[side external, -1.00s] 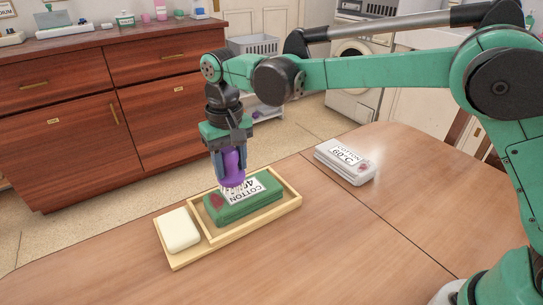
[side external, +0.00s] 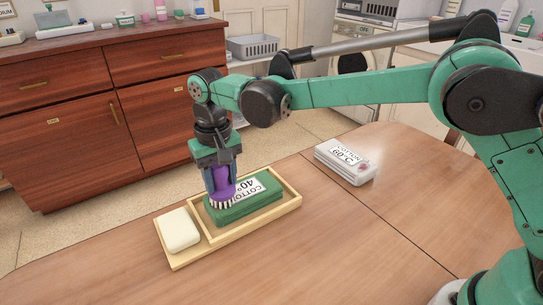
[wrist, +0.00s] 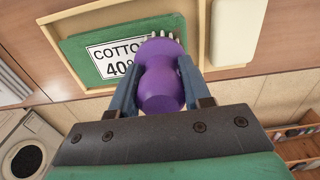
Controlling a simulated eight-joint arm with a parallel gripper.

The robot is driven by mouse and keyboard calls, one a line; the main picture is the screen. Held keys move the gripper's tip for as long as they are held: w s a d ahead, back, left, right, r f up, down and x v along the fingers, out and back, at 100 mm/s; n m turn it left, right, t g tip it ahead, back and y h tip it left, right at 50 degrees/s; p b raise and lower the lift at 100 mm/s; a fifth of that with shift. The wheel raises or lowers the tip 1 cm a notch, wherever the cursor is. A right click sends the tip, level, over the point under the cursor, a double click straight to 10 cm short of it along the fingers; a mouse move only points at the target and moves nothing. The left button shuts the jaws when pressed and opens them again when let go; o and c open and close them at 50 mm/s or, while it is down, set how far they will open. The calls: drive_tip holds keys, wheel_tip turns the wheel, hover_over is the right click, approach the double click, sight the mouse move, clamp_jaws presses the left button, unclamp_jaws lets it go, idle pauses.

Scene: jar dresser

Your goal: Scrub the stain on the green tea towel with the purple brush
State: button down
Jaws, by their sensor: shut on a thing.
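The green tea towel (side external: 240,208) lies folded in a wooden tray (side external: 289,207), with a white "COTTON 40°" label on top. It also shows in the wrist view (wrist: 84,62). My gripper (side external: 220,182) is shut on the purple brush (side external: 222,191), holding it bristles down over the towel's left end. The bristles look to be at the towel's surface there. In the wrist view the purple brush (wrist: 161,80) sits between the two blue fingers. The stain is hidden behind the brush in both current views.
A cream soap-like block (side external: 178,230) sits in the tray's left part. A folded white cloth (side external: 345,161) labelled "COTTON 60°C" lies at the back right of the table. The table (side external: 330,240) is clear in front and right of the tray.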

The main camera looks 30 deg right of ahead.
drive_tip(key=shift+d, duration=1)
drive_tip(key=shift+a, duration=2.35)
drive_tip(key=shift+d, duration=2.45)
drive_tip(key=a, duration=0.5)
drive_tip(key=shift+d, duration=2.45)
drive_tip(key=shift+a, duration=2.2)
drive_tip(key=shift+a+r, duration=0.15)
drive_tip(key=shift+a, duration=0.05)
wheel_tip(320, 180, up, 8)
drive_tip(key=shift+d, duration=0.1)
